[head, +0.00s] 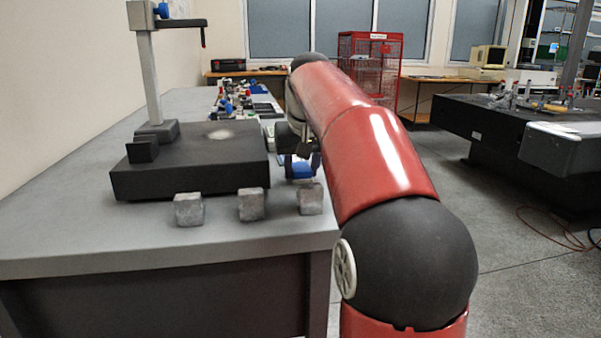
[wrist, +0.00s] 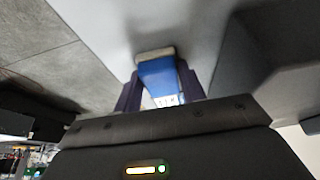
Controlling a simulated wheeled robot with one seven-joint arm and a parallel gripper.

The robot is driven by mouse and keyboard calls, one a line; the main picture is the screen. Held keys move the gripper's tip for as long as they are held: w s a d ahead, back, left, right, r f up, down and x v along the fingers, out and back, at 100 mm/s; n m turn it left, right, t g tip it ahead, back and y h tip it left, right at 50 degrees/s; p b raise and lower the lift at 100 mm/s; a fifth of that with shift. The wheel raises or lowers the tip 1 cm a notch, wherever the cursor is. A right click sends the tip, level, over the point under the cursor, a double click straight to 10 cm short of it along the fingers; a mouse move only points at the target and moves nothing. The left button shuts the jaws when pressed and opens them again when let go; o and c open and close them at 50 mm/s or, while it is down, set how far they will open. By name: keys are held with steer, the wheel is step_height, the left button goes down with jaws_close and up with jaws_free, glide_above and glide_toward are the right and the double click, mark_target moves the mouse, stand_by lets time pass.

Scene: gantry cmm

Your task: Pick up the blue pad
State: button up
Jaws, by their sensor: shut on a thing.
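The blue pad (wrist: 158,76) sits between the two dark fingers of my gripper (wrist: 160,84) in the wrist view. The fingers touch its sides, so my gripper is shut on it. It has a pale edge at its far end and a white patch with dark marks at its near end. In the head view the blue pad (head: 299,170) shows below my gripper (head: 298,158), at the right edge of the grey table (head: 100,235). My arm hides part of this area. Whether the pad touches the table is hard to tell.
A black block (head: 190,175) with a grey stand (head: 152,80) is just left of the pad. Three grey cubes (head: 251,204) stand in front. Several small tools clutter the table behind. The table's front left is clear. A red cage (head: 368,72) stands at the back.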

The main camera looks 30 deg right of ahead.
mark_target(301, 168)
steer(key=shift+r, duration=0.1)
step_height(301, 168, up, 10)
steer(key=p, duration=0.3)
steer(key=shift+p, duration=0.35)
steer(key=o, duration=0.5)
steer(key=shift+c, duration=0.2)
steer(key=c, duration=0.4)
